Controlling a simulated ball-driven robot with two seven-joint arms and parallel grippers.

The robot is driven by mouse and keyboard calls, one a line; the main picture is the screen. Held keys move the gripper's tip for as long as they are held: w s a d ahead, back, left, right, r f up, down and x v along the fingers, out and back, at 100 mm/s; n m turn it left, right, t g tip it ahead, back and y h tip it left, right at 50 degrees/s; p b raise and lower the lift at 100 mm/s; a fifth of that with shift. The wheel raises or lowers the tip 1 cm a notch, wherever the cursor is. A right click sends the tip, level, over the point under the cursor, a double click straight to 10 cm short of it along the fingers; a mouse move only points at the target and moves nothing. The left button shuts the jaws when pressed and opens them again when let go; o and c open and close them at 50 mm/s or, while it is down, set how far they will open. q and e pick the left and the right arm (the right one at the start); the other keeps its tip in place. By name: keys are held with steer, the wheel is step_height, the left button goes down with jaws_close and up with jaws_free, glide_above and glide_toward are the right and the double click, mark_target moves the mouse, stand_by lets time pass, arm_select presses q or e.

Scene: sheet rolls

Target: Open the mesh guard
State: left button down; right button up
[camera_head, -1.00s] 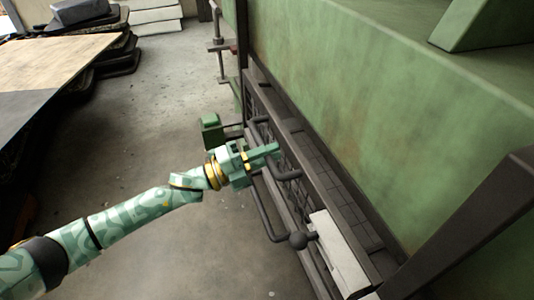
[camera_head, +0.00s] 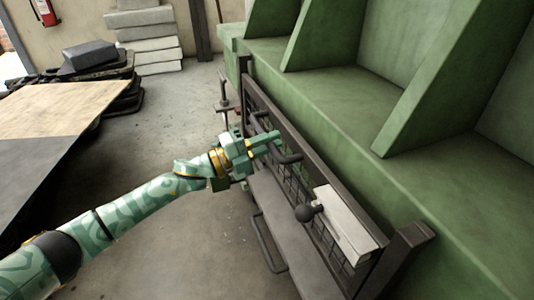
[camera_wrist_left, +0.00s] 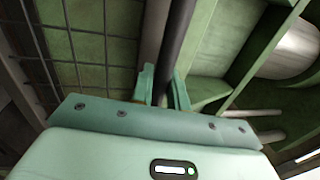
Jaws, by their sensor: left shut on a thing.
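The mesh guard (camera_head: 328,243) is a dark frame with wire mesh along the front of the green machine. Its mesh also shows at the left of the left wrist view (camera_wrist_left: 90,45). The exact contact is partly hidden by the fingers. My right gripper is not in view.
The green machine (camera_head: 400,180) fills the right. A table (camera_head: 60,105) stands at left, with bare floor (camera_head: 170,110) between.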

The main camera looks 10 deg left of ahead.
arm_select(q)
step_height(320, 180, up, 2)
steer(key=shift+r+p, duration=0.1)
steer(key=shift+p, duration=0.3)
steer(key=c, duration=1.4)
jaws_free()
steer(key=shift+c, duration=0.2)
steer(key=v, duration=1.6)
steer(key=shift+a+p, duration=0.15)
steer(key=shift+p, duration=0.3)
steer(key=shift+s, duration=0.1)
